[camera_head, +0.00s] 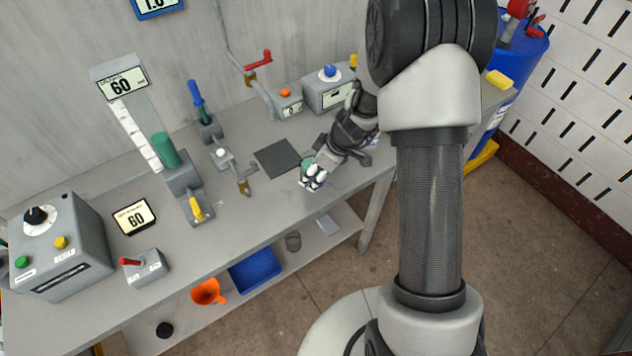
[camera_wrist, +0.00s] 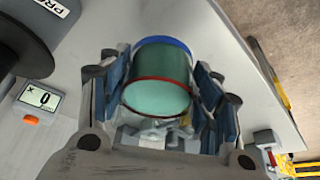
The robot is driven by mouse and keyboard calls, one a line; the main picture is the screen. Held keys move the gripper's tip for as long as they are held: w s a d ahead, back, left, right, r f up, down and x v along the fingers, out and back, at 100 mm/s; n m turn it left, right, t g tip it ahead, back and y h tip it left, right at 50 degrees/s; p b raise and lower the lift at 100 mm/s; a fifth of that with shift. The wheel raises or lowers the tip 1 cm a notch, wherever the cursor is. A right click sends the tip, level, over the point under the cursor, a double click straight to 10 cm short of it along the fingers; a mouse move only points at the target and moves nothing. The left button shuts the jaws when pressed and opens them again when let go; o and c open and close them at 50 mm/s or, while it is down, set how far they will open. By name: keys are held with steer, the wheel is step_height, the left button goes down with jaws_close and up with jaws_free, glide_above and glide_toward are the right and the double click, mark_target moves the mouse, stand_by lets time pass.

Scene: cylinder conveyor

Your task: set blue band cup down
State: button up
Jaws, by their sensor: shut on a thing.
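The blue band cup (camera_wrist: 158,75) sits between the two fingers of my gripper (camera_wrist: 160,95) in the wrist view. It is a teal-green cylinder with a thin red ring on the near side and a blue band at its far end. The fingers are shut on its sides. In the head view, my gripper (camera_head: 312,176) is low over the right part of the grey table (camera_head: 345,178), and a small green part of the cup (camera_head: 307,163) shows by the fingers. I cannot tell whether the cup touches the table.
A dark square pad (camera_head: 278,158) lies just left of my gripper. Behind are a box with a blue knob (camera_head: 328,88) and a small display with an orange button (camera_head: 286,104). The table's front edge is close.

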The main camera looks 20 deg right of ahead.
step_height(320, 180, down, 4)
steer(key=shift+f+b, duration=0.1)
steer(key=shift+b, duration=0.5)
steer(key=shift+f+b, duration=0.1)
steer(key=shift+b, duration=0.25)
steer(key=o, duration=1.2)
